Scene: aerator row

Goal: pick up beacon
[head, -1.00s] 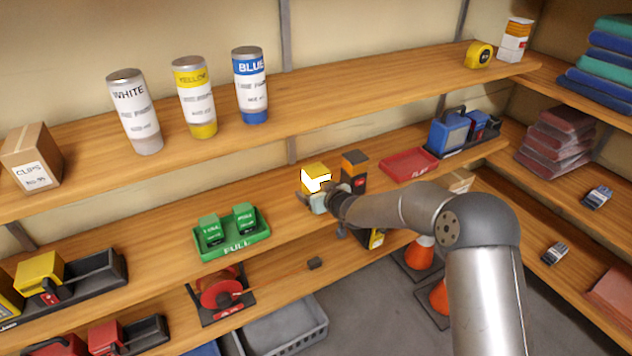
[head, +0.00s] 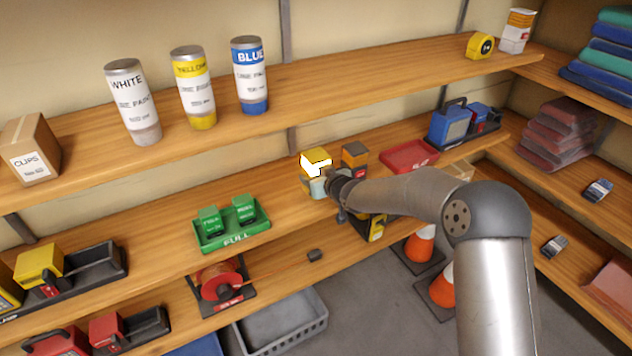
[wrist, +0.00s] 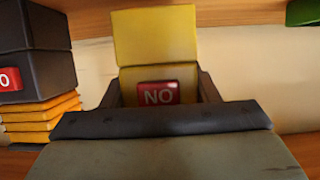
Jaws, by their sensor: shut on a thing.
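The beacon, which I take to be the yellow block with a bright white face (head: 316,159), is at the middle shelf in the head view. My gripper (head: 318,186) is at its near side with its jaws shut on it. The gripper body hides part of the block. I cannot tell whether its base is clear of the shelf.
A dark box with an orange top (head: 355,160) stands close to the right of the block and fills the left of the wrist view (wrist: 35,55). A green tray (head: 232,238) lies left and a red tray (head: 409,157) right. The upper shelf (head: 330,88) runs above.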

